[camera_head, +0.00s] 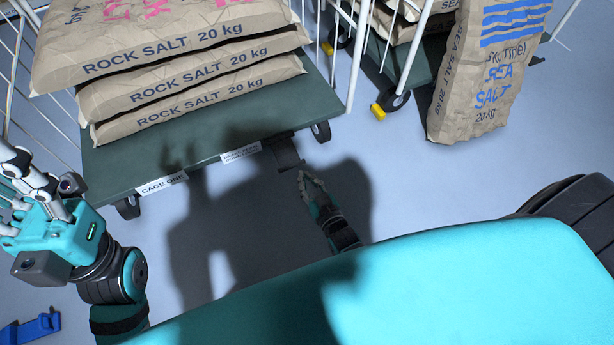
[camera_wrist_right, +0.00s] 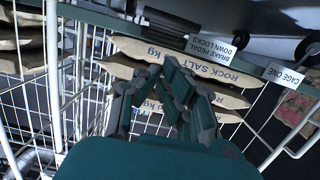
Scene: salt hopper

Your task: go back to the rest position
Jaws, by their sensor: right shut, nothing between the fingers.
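My right gripper (camera_head: 303,178) is low beside the front edge of the green cage one deck (camera_head: 110,175), just below a dark brake pedal (camera_head: 286,153). Its fingers are shut and empty, and it also shows in the right wrist view (camera_wrist_right: 170,85). From the picture I cannot tell whether it touches the pedal. My left gripper (camera_head: 12,185) is at the left edge, near the deck's left corner. Its fingertips run out of the picture, so its opening is unclear.
Stacked rock salt sacks (camera_head: 190,80) lie on the deck between white wire sides. A sea salt sack (camera_head: 485,75) leans by a second cage with a yellow-marked caster (camera_head: 393,103). A blue object (camera_head: 30,328) lies at lower left. Floor (camera_head: 400,190) is clear right of my right gripper.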

